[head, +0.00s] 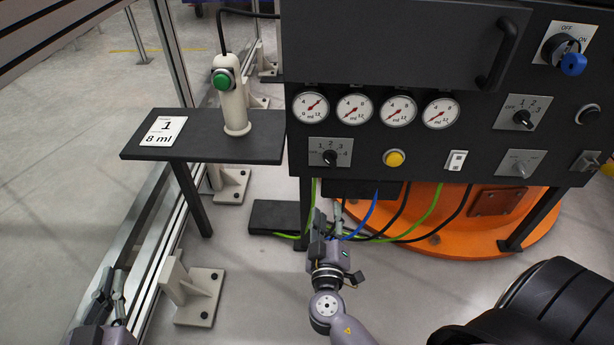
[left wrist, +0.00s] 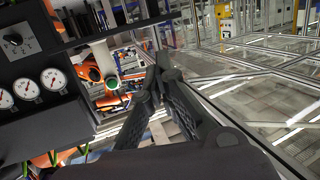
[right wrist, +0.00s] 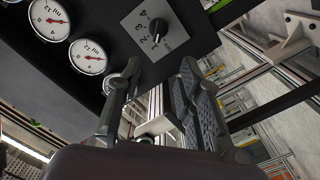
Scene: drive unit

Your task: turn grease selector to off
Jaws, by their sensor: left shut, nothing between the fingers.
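The front panel carries several selectors, and I cannot tell by label which is the grease selector. One black knob (head: 330,157) sits on a plate numbered 1 to 4 below the gauges; it also shows in the right wrist view (right wrist: 158,28). My left gripper (head: 112,290) is shut and empty at the lower left.
Several round gauges (head: 398,108) line the panel, with a yellow button (head: 394,158) below. A blue-handled OFF/ON switch (head: 570,60) is upper right. A side shelf (head: 190,150) holds a white post with a green button (head: 222,80). Cables (head: 430,215) hang beneath.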

